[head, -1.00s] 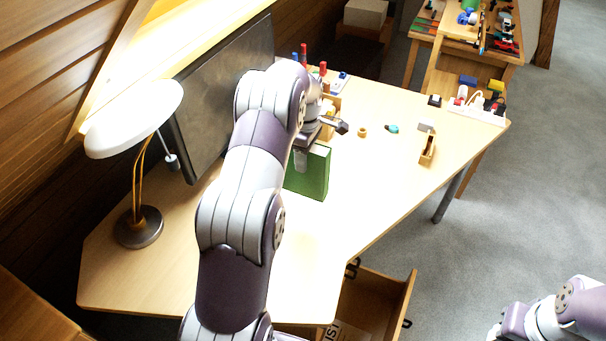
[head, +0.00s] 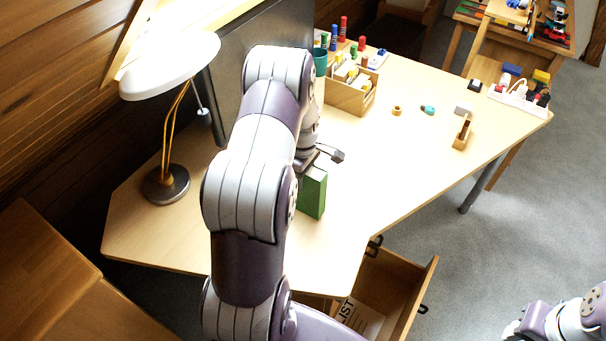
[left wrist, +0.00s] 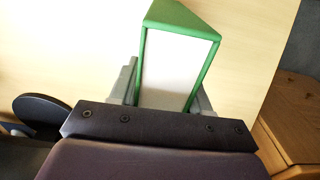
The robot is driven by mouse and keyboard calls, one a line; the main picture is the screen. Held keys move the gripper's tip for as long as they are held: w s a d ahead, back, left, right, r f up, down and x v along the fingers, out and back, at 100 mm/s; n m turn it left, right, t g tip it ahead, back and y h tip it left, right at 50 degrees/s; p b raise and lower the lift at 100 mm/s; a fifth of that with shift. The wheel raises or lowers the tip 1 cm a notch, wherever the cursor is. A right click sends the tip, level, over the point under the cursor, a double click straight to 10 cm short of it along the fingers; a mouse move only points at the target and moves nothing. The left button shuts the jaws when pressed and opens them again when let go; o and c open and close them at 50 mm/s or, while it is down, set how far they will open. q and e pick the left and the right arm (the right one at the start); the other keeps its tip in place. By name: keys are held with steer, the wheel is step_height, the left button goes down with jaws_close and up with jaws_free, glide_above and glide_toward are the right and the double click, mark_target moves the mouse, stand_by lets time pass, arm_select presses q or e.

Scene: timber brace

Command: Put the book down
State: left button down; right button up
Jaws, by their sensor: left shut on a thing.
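The green book (head: 313,194) is upright over the desk, partly hidden behind my left arm in the head view. In the left wrist view the book (left wrist: 180,60) shows its green cover and pale pages between the fingers. My left gripper (head: 306,168) is shut on the book; its fingers also show in the left wrist view (left wrist: 160,92). I cannot tell whether the book's lower edge touches the desk (head: 345,215). My right arm shows at the lower right of the head view, but its gripper fingers cannot be made out.
A desk lamp (head: 168,185) and a dark monitor (head: 240,65) stand on the left. A wooden box of cards (head: 350,95), tape roll (head: 397,110) and small wooden holder (head: 463,133) stand farther back. An open drawer (head: 385,295) juts out at the front. The desk's middle is clear.

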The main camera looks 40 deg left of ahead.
arm_select(q)
steer(key=c, duration=0.5)
jaws_free()
step_height(320, 180, up, 12)
steer(key=shift+d+f+b, duration=0.1)
steer(key=shift+f+b, duration=0.1)
steer(key=shift+b, duration=0.4)
steer(key=shift+s+d+r+m, duration=0.15)
steer(key=shift+d+r+m, duration=0.2)
steer(key=shift+d+m, duration=0.25)
steer(key=s+d+m, duration=0.4)
steer(key=d+m, duration=0.2)
steer(key=s+d+m+t, duration=0.1)
steer(key=s+d+m, duration=0.3)
steer(key=d+m, duration=0.2)
steer(key=s+d+m, duration=0.4)
steer(key=d+m, duration=0.2)
steer(key=shift+s+d+r, duration=0.2)
steer(key=shift+s, duration=0.05)
